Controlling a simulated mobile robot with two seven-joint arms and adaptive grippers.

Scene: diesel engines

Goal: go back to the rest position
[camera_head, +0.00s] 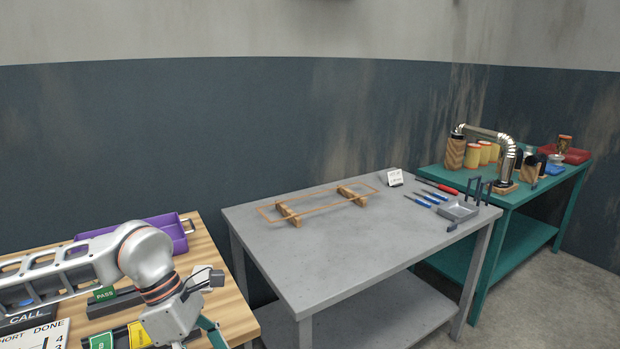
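My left arm comes in from the left, low over the wooden bench (235,318). My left gripper (205,332) hangs at the bottom edge of the picture, over the front right part of that bench. Its fingers are cut off by the frame, so I cannot see whether it is open or shut or holds anything. My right arm and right gripper are not in view.
The grey table (340,255) carries a copper-coloured frame on wooden blocks (288,214), screwdrivers (420,200) and a grey tray (458,211). A green bench (520,195) holds a chrome pipe.

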